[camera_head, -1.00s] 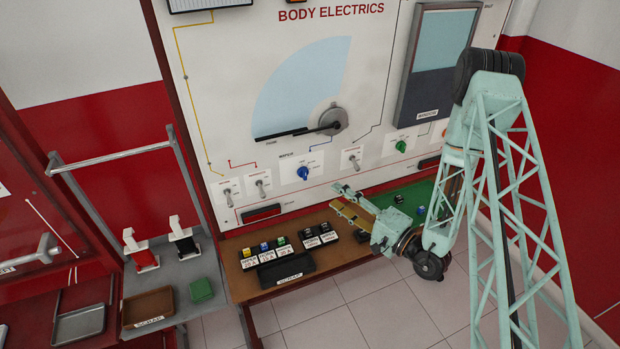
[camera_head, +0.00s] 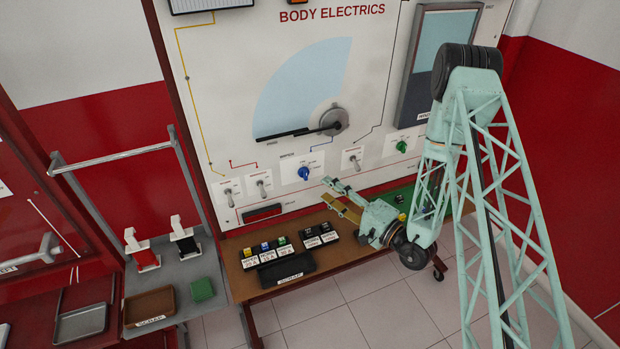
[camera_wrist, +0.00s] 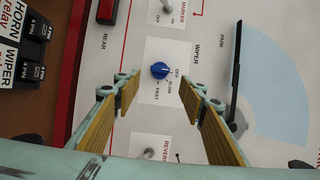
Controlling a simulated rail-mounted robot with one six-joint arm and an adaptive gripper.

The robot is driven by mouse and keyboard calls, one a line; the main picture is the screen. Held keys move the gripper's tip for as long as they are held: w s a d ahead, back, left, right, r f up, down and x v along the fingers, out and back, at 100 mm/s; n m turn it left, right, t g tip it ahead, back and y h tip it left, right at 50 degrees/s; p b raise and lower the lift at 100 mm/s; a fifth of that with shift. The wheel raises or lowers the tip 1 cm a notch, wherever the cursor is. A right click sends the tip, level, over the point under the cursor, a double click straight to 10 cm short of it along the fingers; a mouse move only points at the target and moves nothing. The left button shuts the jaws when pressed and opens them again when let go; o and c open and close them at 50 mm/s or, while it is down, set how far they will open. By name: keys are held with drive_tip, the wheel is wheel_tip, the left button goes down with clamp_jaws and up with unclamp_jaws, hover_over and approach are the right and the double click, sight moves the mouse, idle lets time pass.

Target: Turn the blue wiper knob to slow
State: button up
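The blue wiper knob (camera_head: 304,174) sits on a white plate on the lower part of the Body Electrics panel. In the wrist view the knob (camera_wrist: 160,70) is ahead of my gripper, between the lines of its two fingers, with printed OFF, SLOW and FAST around it. Its pointer looks nearer OFF, but is too small to be sure. My gripper (camera_wrist: 160,92) is open, with yellow pads, empty and apart from the knob. In the head view my gripper (camera_head: 335,197) is in front of the panel, to the lower right of the knob.
Toggle switches (camera_head: 262,184) flank the knob, with another switch (camera_head: 354,160) to its right and a green knob (camera_head: 402,147) beyond. The wiper arm (camera_head: 300,131) is above. A shelf (camera_head: 340,278) with relays and a black scrap tray (camera_head: 287,268) lies below.

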sight(305, 174)
drive_tip(key=p+x, duration=0.1)
drive_tip(key=x, duration=0.8)
drive_tip(key=shift+w+a, duration=0.1)
idle(0.3)
drive_tip(key=c, duration=0.8)
drive_tip(key=shift+c, duration=0.2)
